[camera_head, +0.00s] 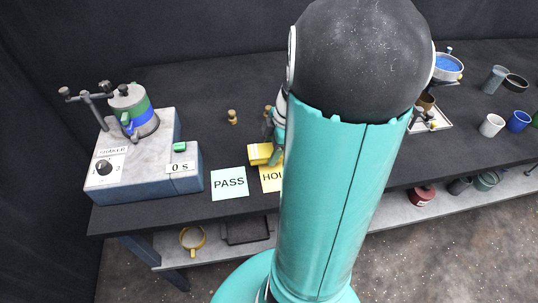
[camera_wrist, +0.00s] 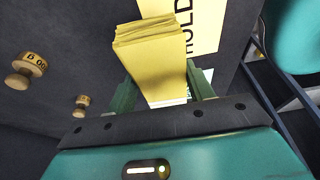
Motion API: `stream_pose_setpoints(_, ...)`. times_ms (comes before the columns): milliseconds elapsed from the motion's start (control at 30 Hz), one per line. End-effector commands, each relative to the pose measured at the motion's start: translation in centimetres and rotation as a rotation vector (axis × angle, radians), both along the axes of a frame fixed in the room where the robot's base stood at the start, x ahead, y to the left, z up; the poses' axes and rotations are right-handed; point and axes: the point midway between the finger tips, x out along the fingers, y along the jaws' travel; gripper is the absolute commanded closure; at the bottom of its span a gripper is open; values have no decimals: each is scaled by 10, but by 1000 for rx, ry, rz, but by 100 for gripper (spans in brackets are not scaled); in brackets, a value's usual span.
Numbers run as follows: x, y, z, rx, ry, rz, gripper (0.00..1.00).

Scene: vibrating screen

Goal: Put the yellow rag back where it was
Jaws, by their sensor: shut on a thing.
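The yellow rag (camera_wrist: 152,52) is a folded stack between the fingers of my gripper (camera_wrist: 160,95) in the wrist view. My gripper is shut on it. In the head view the rag (camera_head: 260,154) shows at the far edge of the yellow HOLD card (camera_head: 271,180), left of my arm. My gripper there is mostly hidden behind my arm. In the wrist view the HOLD card (camera_wrist: 205,22) lies beyond the rag. I cannot tell whether the rag touches the table or the card.
A green PASS card (camera_head: 229,184) lies left of the HOLD card. The shaker machine (camera_head: 145,165) stands at the left. Small wooden weights (camera_head: 233,117) stand behind the cards. Cups (camera_head: 491,125) and a blue-filled pan (camera_head: 448,67) are at the right. A lower shelf (camera_head: 385,211) runs below.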

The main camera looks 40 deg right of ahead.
Motion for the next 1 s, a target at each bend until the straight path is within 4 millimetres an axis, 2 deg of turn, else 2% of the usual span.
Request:
stream_pose_setpoints(100, 8, 3, -14, 4, 2, 0, 66)
stream_pose_setpoints(267, 8, 2, -36, 2, 1, 0, 66)
stream_pose_setpoints(667, 7, 2, -42, 1, 0, 0, 66)
stream_pose_setpoints(700, 7, 2, -41, 0, 1, 1, 42)
stream_pose_setpoints(800, 7, 2, -41, 0, 1, 1, 26)
stream_pose_setpoints(1000, 7, 2, -41, 1, 1, 0, 26)
